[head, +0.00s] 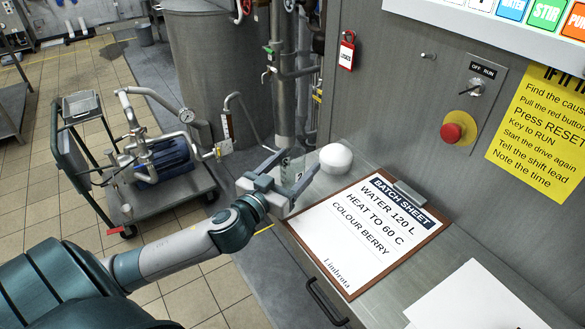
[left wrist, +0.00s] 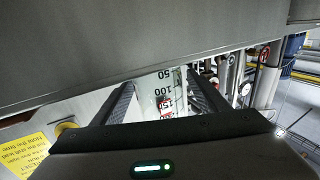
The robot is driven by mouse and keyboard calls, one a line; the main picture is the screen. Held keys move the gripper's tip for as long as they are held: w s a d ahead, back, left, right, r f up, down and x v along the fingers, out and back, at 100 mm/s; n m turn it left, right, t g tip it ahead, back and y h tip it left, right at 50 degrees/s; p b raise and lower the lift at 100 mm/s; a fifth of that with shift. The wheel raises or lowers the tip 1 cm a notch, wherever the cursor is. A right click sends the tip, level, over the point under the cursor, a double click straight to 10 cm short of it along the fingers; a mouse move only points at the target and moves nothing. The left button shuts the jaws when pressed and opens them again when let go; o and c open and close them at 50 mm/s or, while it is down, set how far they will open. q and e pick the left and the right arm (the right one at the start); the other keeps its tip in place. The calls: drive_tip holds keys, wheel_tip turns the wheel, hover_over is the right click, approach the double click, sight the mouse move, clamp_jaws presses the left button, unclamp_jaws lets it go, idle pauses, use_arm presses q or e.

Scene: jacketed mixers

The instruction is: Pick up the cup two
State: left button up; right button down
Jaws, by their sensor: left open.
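In the left wrist view the cup (left wrist: 165,88) shows black marks 50, 100 and 150 and some red print. No label naming it cup two can be read. My left gripper (head: 289,173) is open, with its fingers reaching to either side of the cup. In the left wrist view the cup lies between the two fingers; I cannot tell whether either touches it. The fingers partly hide it in the head view. My right gripper is not in view.
A white rounded object (head: 336,158) sits just right of the cup. A batch sheet clipboard (head: 362,229) lies close by on the ledge, with blank paper (head: 478,300) at the front. The grey panel wall (head: 440,90) with a red button (head: 451,132) rises behind.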

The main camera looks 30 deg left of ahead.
use_arm(q)
drive_tip(key=shift+w+p, duration=0.5)
drive_tip(key=shift+w, duration=1)
drive_tip(key=c, duration=1.1)
